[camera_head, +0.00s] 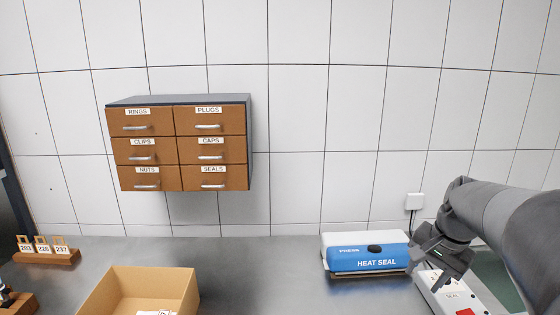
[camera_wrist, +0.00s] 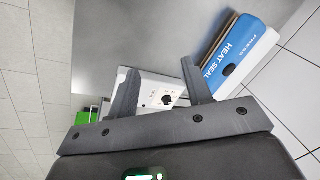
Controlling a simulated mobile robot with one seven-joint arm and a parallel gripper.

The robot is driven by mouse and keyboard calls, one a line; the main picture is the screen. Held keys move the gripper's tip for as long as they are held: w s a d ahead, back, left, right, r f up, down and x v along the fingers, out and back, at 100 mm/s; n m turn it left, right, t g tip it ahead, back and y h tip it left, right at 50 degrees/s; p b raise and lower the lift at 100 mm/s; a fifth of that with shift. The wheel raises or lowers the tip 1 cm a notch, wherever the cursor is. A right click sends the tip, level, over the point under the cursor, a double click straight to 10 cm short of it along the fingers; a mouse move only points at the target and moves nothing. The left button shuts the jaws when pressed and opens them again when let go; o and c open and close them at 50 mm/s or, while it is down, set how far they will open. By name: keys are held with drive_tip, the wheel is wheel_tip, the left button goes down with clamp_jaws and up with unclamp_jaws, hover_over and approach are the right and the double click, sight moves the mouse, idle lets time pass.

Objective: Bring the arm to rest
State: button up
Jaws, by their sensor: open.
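My arm reaches in from the right side of the head view. My gripper (camera_head: 438,268) is above the metal bench, just right of the blue and white heat sealer (camera_head: 367,253) and over the back of a white control box (camera_head: 452,293). In the wrist view my gripper (camera_wrist: 158,70) has its two fingers spread apart with nothing between them. The control box (camera_wrist: 152,90), with a dark dial, shows beyond the fingers, and the heat sealer (camera_wrist: 233,54) is at upper right. The gripper hides part of the control box.
A drawer cabinet (camera_head: 250,150) hangs on the tiled wall. An open cardboard box (camera_head: 180,287) stands at the front left of the bench (camera_head: 260,270). Numbered tags on a wooden rack (camera_head: 48,257) are at far left. The bench is bare between the cardboard box and the sealer.

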drive_tip(key=s+a+n+t, duration=0.2)
drive_tip(key=s+a+n, duration=0.8)
drive_tip(key=s+a, duration=0.4)
drive_tip(key=a, duration=0.3)
drive_tip(key=shift+s+a+f+t+h, duration=0.2)
drive_tip(key=shift+s+a+t+h, duration=0.1)
drive_tip(key=shift+s+t+h, duration=0.1)
